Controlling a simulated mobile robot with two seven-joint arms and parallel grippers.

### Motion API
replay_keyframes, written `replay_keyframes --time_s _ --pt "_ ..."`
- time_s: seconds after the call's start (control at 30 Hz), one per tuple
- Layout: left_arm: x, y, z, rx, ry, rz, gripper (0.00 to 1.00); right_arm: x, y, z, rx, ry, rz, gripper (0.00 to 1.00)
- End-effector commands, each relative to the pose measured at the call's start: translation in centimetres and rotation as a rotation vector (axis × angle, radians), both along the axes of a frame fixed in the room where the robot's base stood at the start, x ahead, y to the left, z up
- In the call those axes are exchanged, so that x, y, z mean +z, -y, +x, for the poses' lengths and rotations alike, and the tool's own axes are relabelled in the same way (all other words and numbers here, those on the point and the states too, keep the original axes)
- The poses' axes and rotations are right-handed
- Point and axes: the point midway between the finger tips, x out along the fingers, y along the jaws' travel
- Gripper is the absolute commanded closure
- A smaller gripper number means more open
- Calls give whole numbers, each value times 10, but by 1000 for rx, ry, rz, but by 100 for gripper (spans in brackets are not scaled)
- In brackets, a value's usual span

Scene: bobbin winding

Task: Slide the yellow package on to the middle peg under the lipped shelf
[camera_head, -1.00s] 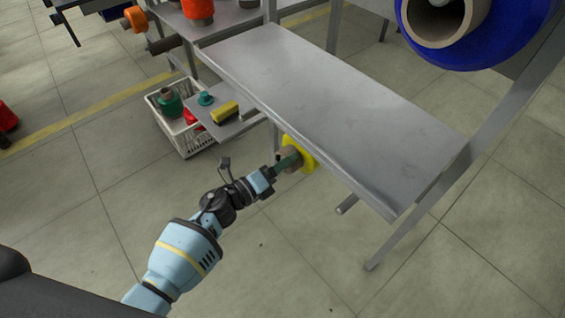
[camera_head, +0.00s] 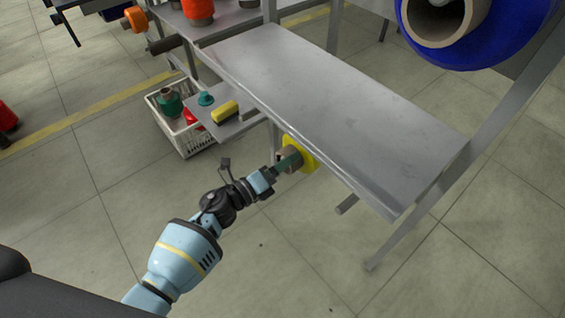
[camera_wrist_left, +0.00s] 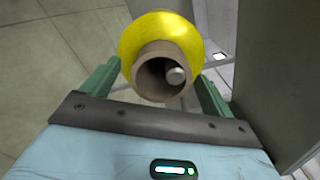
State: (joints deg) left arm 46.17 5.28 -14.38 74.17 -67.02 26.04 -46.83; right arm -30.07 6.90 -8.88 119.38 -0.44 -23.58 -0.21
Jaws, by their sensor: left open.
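The yellow package (camera_head: 309,154) is under the front edge of the grey lipped shelf (camera_head: 330,95). In the left wrist view the yellow package (camera_wrist_left: 160,30) faces me with its brown tube, and a pale peg end (camera_wrist_left: 176,75) shows inside the bore, off to the right of its centre. My left gripper (camera_head: 290,160) is open, with its green fingers on either side of the tube; the left gripper (camera_wrist_left: 158,88) also shows in the wrist view. Most of the peg is hidden by the package. My right gripper is not in view.
A bare peg (camera_head: 347,204) sticks out under the shelf to the right. A small side shelf (camera_head: 235,125) with a yellow-and-black item and a white basket (camera_head: 190,140) stand to the left. A blue reel (camera_head: 480,40) is above right. The floor in front is clear.

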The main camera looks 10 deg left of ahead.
Motion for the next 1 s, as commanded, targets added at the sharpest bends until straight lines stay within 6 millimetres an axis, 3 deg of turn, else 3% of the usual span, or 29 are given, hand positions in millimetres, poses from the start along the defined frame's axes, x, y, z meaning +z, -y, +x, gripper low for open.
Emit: replay_keyframes --time_s 0.13,0.37,0.63,1.0 --pt "1 0 0 0 2 -1 13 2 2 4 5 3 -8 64" --pt "2 -27 -34 0 2 1 13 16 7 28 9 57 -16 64" --pt "2 -45 -58 -1 5 -2 13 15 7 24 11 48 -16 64" --pt "2 -47 -61 -1 5 -2 13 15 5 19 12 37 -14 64"
